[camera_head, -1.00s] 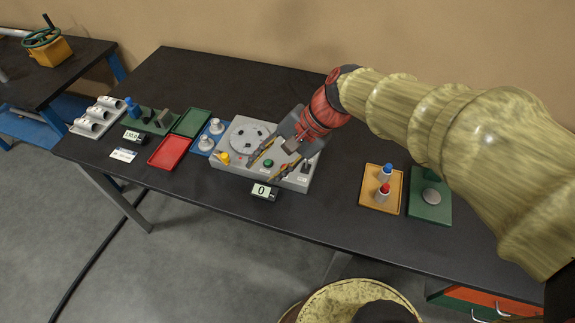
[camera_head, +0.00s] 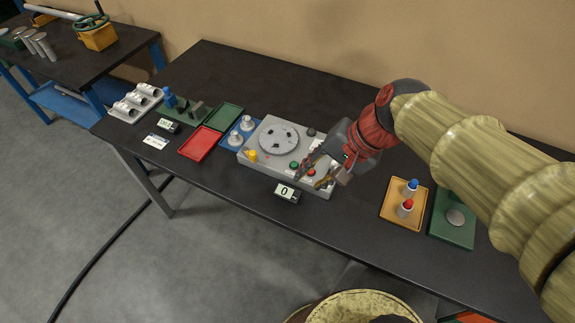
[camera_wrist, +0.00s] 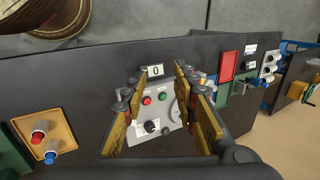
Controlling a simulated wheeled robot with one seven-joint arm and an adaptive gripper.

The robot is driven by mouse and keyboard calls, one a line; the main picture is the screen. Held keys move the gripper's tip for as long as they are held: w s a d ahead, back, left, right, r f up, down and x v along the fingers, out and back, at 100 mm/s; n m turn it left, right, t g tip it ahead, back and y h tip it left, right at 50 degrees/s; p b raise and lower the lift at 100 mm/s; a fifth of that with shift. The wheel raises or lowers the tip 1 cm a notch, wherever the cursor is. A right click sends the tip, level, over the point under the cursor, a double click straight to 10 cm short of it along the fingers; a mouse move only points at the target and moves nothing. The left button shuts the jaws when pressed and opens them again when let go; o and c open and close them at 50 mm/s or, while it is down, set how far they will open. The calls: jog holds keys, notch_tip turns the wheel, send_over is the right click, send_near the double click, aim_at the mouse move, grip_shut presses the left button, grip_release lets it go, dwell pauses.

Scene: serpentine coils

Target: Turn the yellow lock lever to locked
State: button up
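The yellow lock lever (camera_head: 251,156) is a small yellow knob at the front left of the grey console (camera_head: 262,166) in the head view. The console also carries a round dark-slotted disc (camera_head: 279,139) and green and red buttons. My gripper (camera_head: 318,173) is at the console's right end, to the right of the lever and apart from it. In the wrist view the two fingers of my gripper (camera_wrist: 155,82) are spread with nothing between them, and the console (camera_wrist: 163,117) shows beyond them. The lever is not clear in the wrist view; a finger may hide it.
A small display (camera_head: 287,193) reading 0 stands before the console. A red tray (camera_head: 199,144) and a blue plate (camera_head: 231,145) lie left. An orange tray (camera_head: 394,214) with blue-topped and red-topped pegs lies right, beside a green plate (camera_head: 454,232).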

jog(key=shift+a+r, duration=0.15)
jog(key=shift+a, duration=0.05)
jog(key=shift+c, duration=0.6)
jog(key=a+n+g+p, duration=0.1)
jog(key=a+p, duration=0.1)
jog(key=s+a+g+p, duration=0.1)
jog(key=a+p, duration=0.1)
jog(key=a, duration=0.1)
jog(key=shift+s+a+n, duration=0.15)
jog(key=shift+s+n, duration=0.05)
jog(key=shift+n, duration=0.2)
jog(key=c, duration=0.4)
jog(key=a+p, duration=0.1)
jog(key=a+f+n+g+p, duration=0.1)
jog(key=a+n, duration=0.1)
jog(key=a, duration=0.1)
jog(key=shift+w+f+g+h+p, duration=0.25)
jog(key=shift+f+g+h+p, duration=0.05)
jog(key=shift+h+p, duration=0.1)
grip_shut()
jog(key=w+a+f+n+t+h+p, duration=0.1)
jog(key=w+a+f+n+h+p, duration=0.65)
jog(key=n, duration=1.25)
jog(key=w+a+n+t+y, duration=0.2)
jog(key=w+a+n, duration=0.4)
jog(key=w+n, duration=0.3)
jog(key=w+d+f+n+b, duration=0.1)
jog(key=w+d+f, duration=0.3)
jog(key=f, duration=0.5)
jog(key=shift+d, duration=0.25)
